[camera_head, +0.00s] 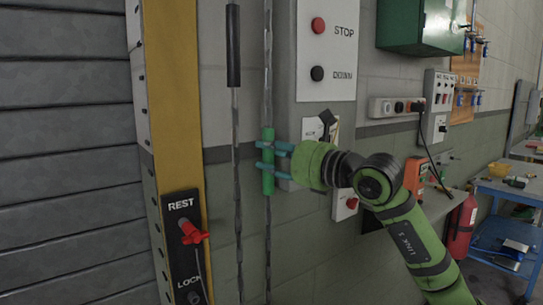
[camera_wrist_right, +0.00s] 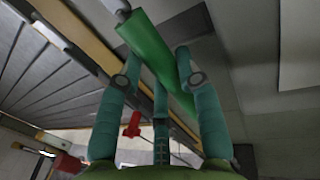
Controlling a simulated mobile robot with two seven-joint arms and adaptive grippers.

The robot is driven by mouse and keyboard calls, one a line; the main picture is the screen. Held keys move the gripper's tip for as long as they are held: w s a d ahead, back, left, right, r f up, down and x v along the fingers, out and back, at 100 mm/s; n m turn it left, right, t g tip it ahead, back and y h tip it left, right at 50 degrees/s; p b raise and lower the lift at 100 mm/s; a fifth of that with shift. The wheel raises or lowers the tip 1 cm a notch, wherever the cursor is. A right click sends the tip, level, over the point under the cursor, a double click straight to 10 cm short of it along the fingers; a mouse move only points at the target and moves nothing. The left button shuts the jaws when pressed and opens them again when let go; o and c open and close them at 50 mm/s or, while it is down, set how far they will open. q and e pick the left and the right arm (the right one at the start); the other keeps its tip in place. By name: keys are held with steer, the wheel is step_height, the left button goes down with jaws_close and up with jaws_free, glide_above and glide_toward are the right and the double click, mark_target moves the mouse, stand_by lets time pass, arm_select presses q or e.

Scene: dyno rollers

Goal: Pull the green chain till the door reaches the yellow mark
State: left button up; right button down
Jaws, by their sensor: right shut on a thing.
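In the right wrist view the green sleeve (camera_wrist_right: 148,57) runs between the fingers (camera_wrist_right: 155,72). The grey slatted door (camera_head: 65,150) fills the left side, beside a yellow post (camera_head: 173,90). No separate yellow mark can be made out. My left gripper is out of view.
A second chain with a black sleeve (camera_head: 233,45) hangs just left of the green one. A REST/LOCK plate with a red handle (camera_head: 192,232) is on the post. The STOP/DOWN control box (camera_head: 285,60) stands close behind. A blue cart (camera_head: 500,240) is at the far right.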

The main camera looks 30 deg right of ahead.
steer(key=shift+f, duration=0.25)
steer(key=c, duration=0.8)
jaws_free()
steer(key=shift+r, duration=0.1)
steer(key=v, duration=1.2)
